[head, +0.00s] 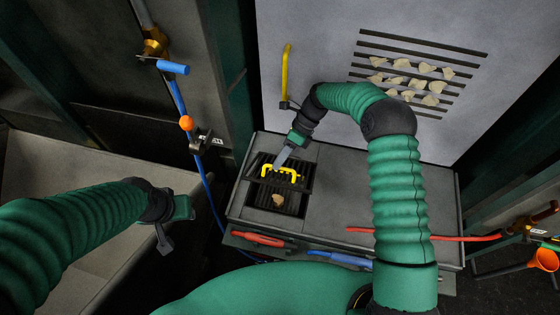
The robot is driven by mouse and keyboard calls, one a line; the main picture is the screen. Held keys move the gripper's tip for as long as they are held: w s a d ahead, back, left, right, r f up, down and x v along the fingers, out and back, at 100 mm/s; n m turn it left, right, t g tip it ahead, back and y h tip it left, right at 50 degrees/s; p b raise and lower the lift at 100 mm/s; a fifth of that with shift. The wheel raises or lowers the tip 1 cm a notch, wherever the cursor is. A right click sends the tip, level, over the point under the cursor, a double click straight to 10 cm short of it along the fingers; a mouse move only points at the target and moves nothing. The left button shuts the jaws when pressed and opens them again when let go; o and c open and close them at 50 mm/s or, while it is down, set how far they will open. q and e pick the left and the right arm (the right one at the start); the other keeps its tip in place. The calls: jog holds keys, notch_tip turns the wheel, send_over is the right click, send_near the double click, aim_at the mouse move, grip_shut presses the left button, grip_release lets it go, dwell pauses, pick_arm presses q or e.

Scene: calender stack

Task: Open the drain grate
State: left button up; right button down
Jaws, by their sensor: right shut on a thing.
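The drain grate (299,181) is a dark slatted panel with a yellow handle (281,168), set in the top of a grey platform. It looks raised and tilted at the back of a dark square opening (275,201). A small tan chunk (278,199) shows in the opening. My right gripper (283,160) is at the yellow handle, shut on it; the fingertips are small and partly hidden. My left gripper (172,226) is at the left, well away from the grate, and appears empty; its finger gap is not clear.
A slotted wall panel (420,45) holds several tan chunks. A yellow vertical handle (286,72) is on the pale wall. A blue hose (207,190) hangs left of the platform.

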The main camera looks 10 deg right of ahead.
jog(key=c, duration=1.7)
grip_release()
jog(key=shift+w+d+f, duration=0.1)
jog(key=shift+w+f, duration=0.1)
jog(key=shift+w, duration=0.1)
jog(key=shift+o, duration=1)
jog(key=shift+w+f, duration=0.2)
jog(key=shift+w, duration=0.1)
jog(key=shift+s+r, duration=0.2)
jog(key=shift+s, duration=0.05)
jog(key=v, duration=0.7)
jog(key=shift+b, duration=0.45)
